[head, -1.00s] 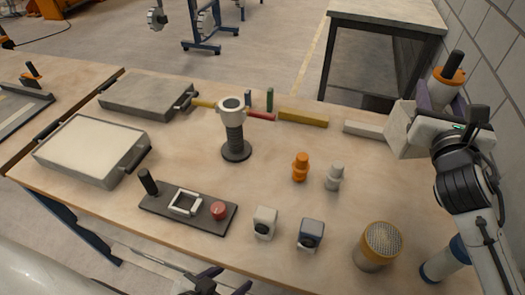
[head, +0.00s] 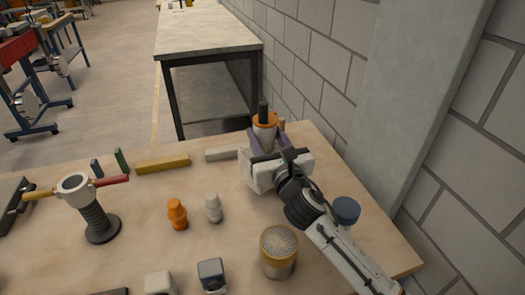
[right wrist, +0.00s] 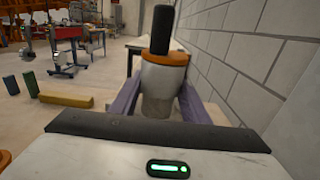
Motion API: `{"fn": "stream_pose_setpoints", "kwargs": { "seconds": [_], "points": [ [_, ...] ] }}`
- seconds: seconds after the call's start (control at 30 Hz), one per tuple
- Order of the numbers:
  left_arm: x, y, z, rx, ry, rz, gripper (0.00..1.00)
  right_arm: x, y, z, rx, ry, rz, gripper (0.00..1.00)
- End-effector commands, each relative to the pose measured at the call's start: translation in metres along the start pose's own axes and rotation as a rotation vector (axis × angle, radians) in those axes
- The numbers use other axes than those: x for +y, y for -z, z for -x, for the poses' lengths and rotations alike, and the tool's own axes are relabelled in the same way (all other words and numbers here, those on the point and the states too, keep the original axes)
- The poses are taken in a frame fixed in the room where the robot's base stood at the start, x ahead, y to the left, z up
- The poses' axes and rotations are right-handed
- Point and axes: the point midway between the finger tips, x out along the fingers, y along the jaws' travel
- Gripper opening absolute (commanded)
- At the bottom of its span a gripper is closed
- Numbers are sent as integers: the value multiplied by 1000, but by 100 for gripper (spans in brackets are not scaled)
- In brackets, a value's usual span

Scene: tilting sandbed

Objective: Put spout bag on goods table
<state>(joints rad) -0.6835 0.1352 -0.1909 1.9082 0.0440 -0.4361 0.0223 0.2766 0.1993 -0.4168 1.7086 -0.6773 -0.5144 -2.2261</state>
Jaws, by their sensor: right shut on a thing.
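The spout bag (head: 265,118) has a pale grey body, an orange collar and a black spout on top. My right gripper (head: 266,136) is shut on its body near the far right corner of the wooden workbench. In the right wrist view the spout bag (right wrist: 164,75) is upright between the purple fingers of the right gripper (right wrist: 160,103). Its lower end is partly hidden, and I cannot tell its exact height. The grey-topped table with dark legs (head: 208,42), which looks like the goods table, stands beyond the workbench. My left gripper is out of view.
The wooden workbench (head: 140,255) carries a ribbed stand (head: 95,215), an orange piece (head: 177,214), a grey piece (head: 213,208), a mesh-topped can (head: 278,252) and coloured bars. A block wall (head: 350,90) runs along the right. Floor shows between bench and table.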

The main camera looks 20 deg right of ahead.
Motion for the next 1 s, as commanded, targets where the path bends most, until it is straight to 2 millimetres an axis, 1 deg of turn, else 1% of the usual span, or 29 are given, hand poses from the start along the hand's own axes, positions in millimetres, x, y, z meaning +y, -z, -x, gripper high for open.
{"fn": "stream_pose_setpoints", "kwargs": {
  "seconds": [0.07,0.2,0.3,0.6,0.7,0.73,0.8,0.83,1.0],
  "points": [
    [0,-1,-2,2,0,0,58,0,6,0,-4,0,0,0],
    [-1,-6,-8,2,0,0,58,0,27,0,-3,0,-1,0],
    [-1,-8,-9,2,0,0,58,0,35,0,-5,0,0,0],
    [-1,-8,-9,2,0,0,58,0,35,0,-7,-1,2,0],
    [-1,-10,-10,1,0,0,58,0,39,0,-6,-1,2,0],
    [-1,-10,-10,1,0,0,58,0,42,0,1,0,2,45],
    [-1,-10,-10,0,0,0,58,0,41,0,1,0,2,57],
    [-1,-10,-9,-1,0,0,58,0,41,0,1,0,2,60],
    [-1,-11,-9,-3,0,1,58,0,41,0,1,0,2,60]
  ]
}}
